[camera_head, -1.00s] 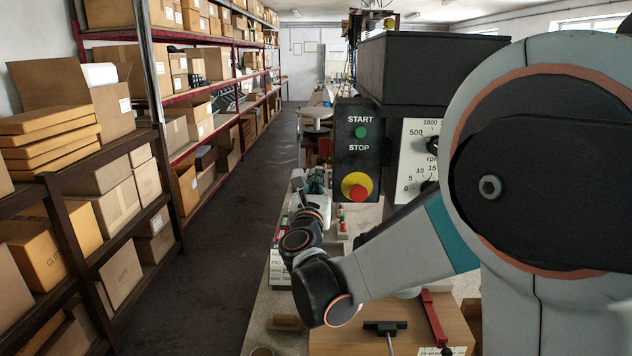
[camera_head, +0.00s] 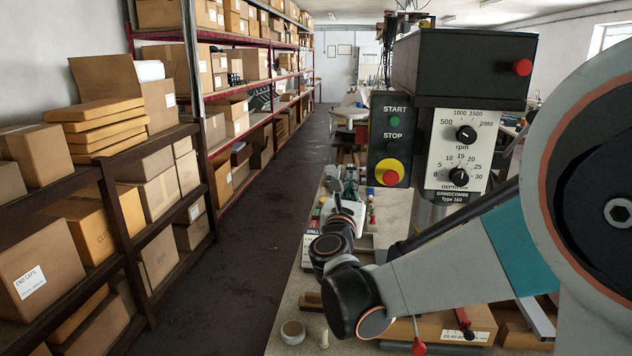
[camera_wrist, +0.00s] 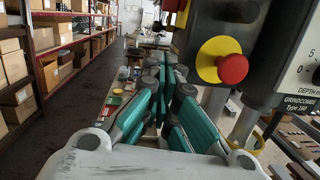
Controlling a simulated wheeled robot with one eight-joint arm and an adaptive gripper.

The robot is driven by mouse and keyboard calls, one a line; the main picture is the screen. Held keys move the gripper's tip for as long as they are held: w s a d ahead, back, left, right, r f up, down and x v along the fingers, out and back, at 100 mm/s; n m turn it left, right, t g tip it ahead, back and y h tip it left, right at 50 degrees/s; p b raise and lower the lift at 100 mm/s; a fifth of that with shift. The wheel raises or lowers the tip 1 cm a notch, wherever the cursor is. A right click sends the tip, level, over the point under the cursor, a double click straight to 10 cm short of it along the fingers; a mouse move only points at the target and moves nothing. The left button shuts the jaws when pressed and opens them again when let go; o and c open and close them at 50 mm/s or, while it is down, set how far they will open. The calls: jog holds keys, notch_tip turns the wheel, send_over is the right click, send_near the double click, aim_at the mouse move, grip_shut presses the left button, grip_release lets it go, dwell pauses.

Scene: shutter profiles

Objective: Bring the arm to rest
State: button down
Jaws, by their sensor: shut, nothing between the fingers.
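My gripper (camera_wrist: 166,78) shows in the wrist view with its teal fingers drawn together and nothing between them. It points forward over the bench, level with the drill press controls and to their left. In the head view my arm reaches from the right edge across the front of the drill press, bends low at the wrist and rises to the gripper (camera_head: 344,205), which is small there and partly hidden by its own wrist.
The drill press (camera_head: 462,75) stands close behind my arm. Its red stop button (camera_wrist: 232,69) is just right of the gripper. A tape roll (camera_head: 292,332) lies on the bench (camera_head: 291,292). Shelves of boxes (camera_head: 126,220) line the left; the aisle floor (camera_head: 262,215) between is clear.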

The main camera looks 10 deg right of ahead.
jog(key=s+d+f+m+g+b, duration=0.1)
jog(key=s+d+f+m+g, duration=0.15)
jog(key=s+m, duration=0.35)
jog(key=s+d+f+m+g+y+b, duration=0.1)
jog(key=s+d+f+m+g, duration=0.1)
jog(key=s+f+m, duration=0.3)
jog(key=s+d+f+m+g+b, duration=0.2)
jog(key=s+d+m+g, duration=0.1)
jog(key=s+m, duration=0.35)
jog(key=s+a+f+m+g+y+b, duration=0.1)
jog(key=s+a+f+m+y, duration=0.2)
jog(key=s, duration=0.5)
jog(key=s+a+f+m+g+y+b, duration=0.1)
jog(key=s+a+f+m+g+y, duration=0.1)
jog(key=s+a+f+m+y, duration=0.2)
jog(key=s+a+f+m, duration=0.2)
jog(key=s+f+m, duration=0.2)
jog(key=m, duration=0.2)
jog(key=shift+a+f, duration=0.15)
jog(key=shift+a, duration=0.05)
